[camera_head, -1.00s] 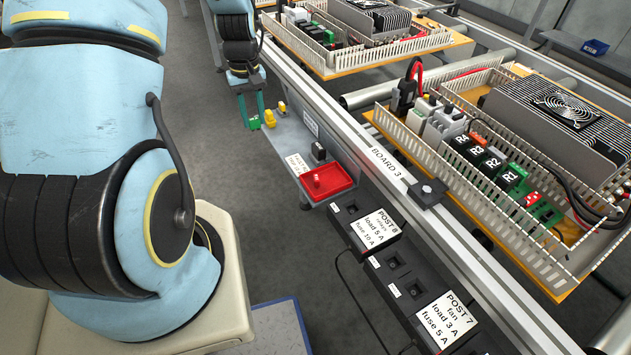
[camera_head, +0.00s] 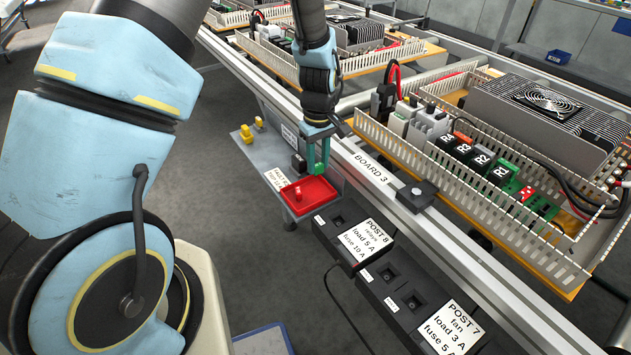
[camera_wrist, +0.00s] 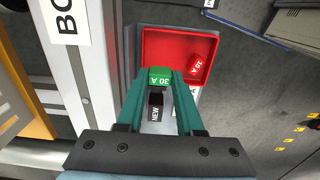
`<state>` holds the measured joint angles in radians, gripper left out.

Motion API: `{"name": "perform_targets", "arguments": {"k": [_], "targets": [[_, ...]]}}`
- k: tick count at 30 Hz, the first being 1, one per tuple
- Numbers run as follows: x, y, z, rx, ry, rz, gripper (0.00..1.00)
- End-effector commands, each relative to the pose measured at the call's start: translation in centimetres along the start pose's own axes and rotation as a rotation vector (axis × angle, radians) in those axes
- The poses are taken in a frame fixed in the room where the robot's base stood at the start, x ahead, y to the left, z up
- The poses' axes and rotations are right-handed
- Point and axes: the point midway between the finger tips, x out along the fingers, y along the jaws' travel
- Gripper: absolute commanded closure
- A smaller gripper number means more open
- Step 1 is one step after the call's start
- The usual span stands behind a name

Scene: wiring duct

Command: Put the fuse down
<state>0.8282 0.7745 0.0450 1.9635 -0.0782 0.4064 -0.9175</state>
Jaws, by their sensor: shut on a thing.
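My gripper (camera_wrist: 160,80) is shut on a green fuse (camera_wrist: 159,77) marked 30 A, with a green finger at each side. In the head view my gripper (camera_head: 318,165) hangs at the back edge of the red tray (camera_head: 322,206); the fuse blends with the fingers there. In the wrist view the tray (camera_wrist: 148,45) lies just beyond the fingertips. A red fuse marked 10 A (camera_wrist: 197,65) lies in the tray and also shows in the head view (camera_head: 298,194). I cannot tell the fuse's height above the shelf.
A black block by a NEW label (camera_wrist: 155,112) shows between the fingers. Yellow pieces (camera_head: 247,134) stand farther back on the grey shelf. The rail (camera_head: 372,174) and board 3's slotted duct (camera_head: 470,205) run along the right. Post 8 (camera_head: 364,240) is in front of the tray.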

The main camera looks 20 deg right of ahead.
Motion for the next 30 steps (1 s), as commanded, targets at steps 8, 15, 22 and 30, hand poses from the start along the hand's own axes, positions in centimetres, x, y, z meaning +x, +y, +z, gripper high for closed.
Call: {"name": "perform_targets", "arguments": {"k": [8,15,22,30], "targets": [[3.1,-0.1,0.0,0.000,-0.002,-0.002,1.00],[5.5,0.0,-0.1,0.001,0.000,0.001,1.00],[5.5,0.0,-0.1,0.001,0.001,0.001,1.00],[5.8,0.0,-0.1,0.001,0.001,0.001,0.49]]}}
